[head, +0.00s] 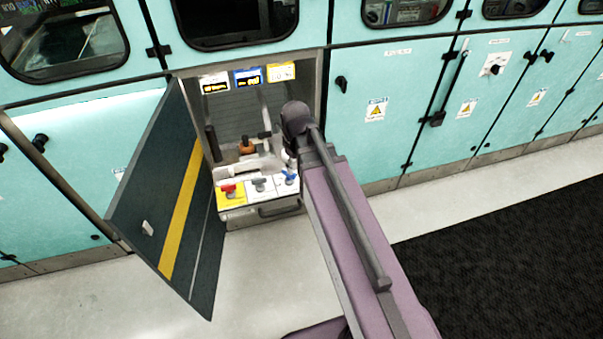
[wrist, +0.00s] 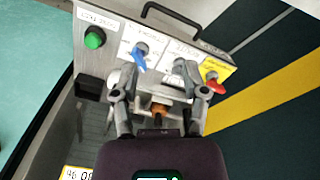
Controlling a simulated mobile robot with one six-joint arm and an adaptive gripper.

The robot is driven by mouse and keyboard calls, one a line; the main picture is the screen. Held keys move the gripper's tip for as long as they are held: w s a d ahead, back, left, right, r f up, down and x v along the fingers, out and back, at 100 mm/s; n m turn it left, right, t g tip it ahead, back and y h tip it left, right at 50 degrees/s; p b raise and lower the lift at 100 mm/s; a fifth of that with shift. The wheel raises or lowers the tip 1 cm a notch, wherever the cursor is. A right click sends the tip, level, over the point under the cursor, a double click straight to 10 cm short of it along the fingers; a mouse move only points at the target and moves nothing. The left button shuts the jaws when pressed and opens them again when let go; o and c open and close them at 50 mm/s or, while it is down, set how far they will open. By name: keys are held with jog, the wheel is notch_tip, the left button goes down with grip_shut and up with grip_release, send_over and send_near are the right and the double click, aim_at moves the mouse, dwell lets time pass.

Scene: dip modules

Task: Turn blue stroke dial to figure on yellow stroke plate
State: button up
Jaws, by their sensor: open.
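The blue dial (wrist: 139,57) sits on a white plate at the front of the cabinet unit, and shows at the right end of the dial row in the head view (head: 290,177). My gripper (wrist: 155,80) is open, its two fingers apart just short of the dial row. The blue dial is ahead of the gap between them, and no contact is clear. A yellow plate (head: 281,72) with dark figures hangs at the upper right of the opening. A yellow plate also shows partly cut off in the wrist view (wrist: 78,173). Its figures are too small to read surely.
A grey dial (head: 259,184) and a red dial (head: 228,188) share the row. A green button (wrist: 94,38) is beside the blue dial. A brown knob (head: 246,146) stands inside. White (head: 214,82) and blue (head: 248,77) plates hang above. The open dark door (head: 165,200) bounds the left.

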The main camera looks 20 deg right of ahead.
jog(key=shift+s+r+m+p, duration=0.15)
jog(key=shift+s+r+m, duration=0.05)
jog(key=shift+s+m, duration=0.65)
jog(key=shift+s+r+m+p, duration=0.15)
jog(key=shift+s+m, duration=0.6)
jog(key=shift+m, duration=0.2)
jog(key=shift+s+r+m+p, duration=0.15)
jog(key=shift+s+r+m, duration=0.05)
jog(key=shift+s+m, duration=0.65)
jog(key=shift+w, duration=0.15)
jog(key=n+b, duration=0.3)
jog(key=n, duration=0.5)
send_over(289, 177)
notch_tip(289, 177, down, 4)
jog(key=r, duration=0.1)
jog(key=shift+w+d+f+n, duration=0.1)
jog(key=shift+w+f+n, duration=0.15)
jog(key=shift+w+n, duration=0.15)
jog(key=shift+f+b, duration=0.15)
jog(key=shift+b, duration=0.25)
notch_tip(289, 177, down, 14)
jog(key=b, duration=1.3)
jog(key=shift+r, duration=0.2)
jog(key=shift+b, duration=0.3)
